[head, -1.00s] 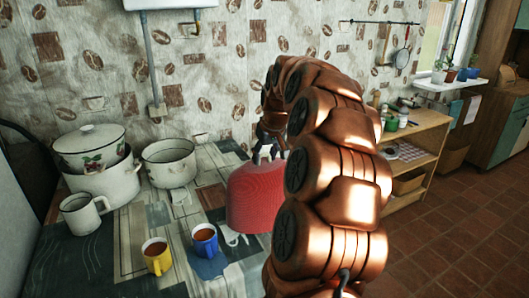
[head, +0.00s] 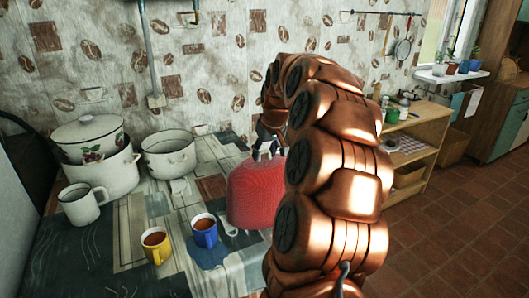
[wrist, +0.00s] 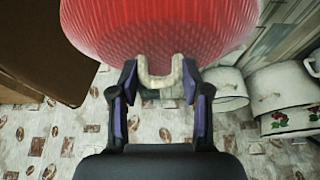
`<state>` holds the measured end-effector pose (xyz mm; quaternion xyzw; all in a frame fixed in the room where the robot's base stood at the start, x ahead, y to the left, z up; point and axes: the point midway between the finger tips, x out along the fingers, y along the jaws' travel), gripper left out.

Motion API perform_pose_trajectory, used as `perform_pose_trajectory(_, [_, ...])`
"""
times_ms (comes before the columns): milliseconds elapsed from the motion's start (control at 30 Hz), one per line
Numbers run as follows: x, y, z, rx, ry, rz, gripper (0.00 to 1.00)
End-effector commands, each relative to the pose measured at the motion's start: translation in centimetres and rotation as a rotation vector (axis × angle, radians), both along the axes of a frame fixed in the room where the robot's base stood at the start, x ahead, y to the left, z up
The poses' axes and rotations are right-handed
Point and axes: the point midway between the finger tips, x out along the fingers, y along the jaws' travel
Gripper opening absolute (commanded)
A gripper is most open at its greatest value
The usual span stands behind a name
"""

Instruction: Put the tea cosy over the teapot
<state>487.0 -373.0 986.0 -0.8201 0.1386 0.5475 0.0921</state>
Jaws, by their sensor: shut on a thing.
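The tea cosy (head: 252,195) is a red, ribbed dome with a pale loop (wrist: 160,82) on top. My gripper (head: 267,152) is above it, and its fingers are shut on the loop, as the wrist view also shows (wrist: 160,88). The cosy is upright, low over the table or standing on it; I cannot tell which. My arm hides its right side. I do not see the teapot in either view. A small pale shape shows at the cosy's lower left edge, and I cannot tell what it is.
A yellow cup (head: 156,247) and a blue cup (head: 205,231) of brown drink stand close in front and left of the cosy. A white mug (head: 80,204), a lidded pot (head: 105,175) and an open pot (head: 168,157) stand further left. A wooden shelf (head: 420,150) is at right.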

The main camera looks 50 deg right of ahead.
Motion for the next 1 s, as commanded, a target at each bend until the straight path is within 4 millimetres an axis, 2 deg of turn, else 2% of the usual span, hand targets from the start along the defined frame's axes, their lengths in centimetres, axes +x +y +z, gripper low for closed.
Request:
perform_pose_trajectory(267, [0.01,0.01,-0.03,0.0,-0.001,0.0,0.0])
perform_pose_trajectory(300, [0.01,0.01,-0.03,0.0,-0.001,0.0,0.48])
perform_pose_trajectory(567, [0.01,0.01,-0.04,0.0,-0.001,0.0,0.75])
perform_pose_trajectory(800, [0.01,0.02,-0.05,0.0,0.0,0.0,0.76])
perform_pose_trajectory(1000, [0.0,0.02,-0.07,0.0,0.0,0.0,0.97])
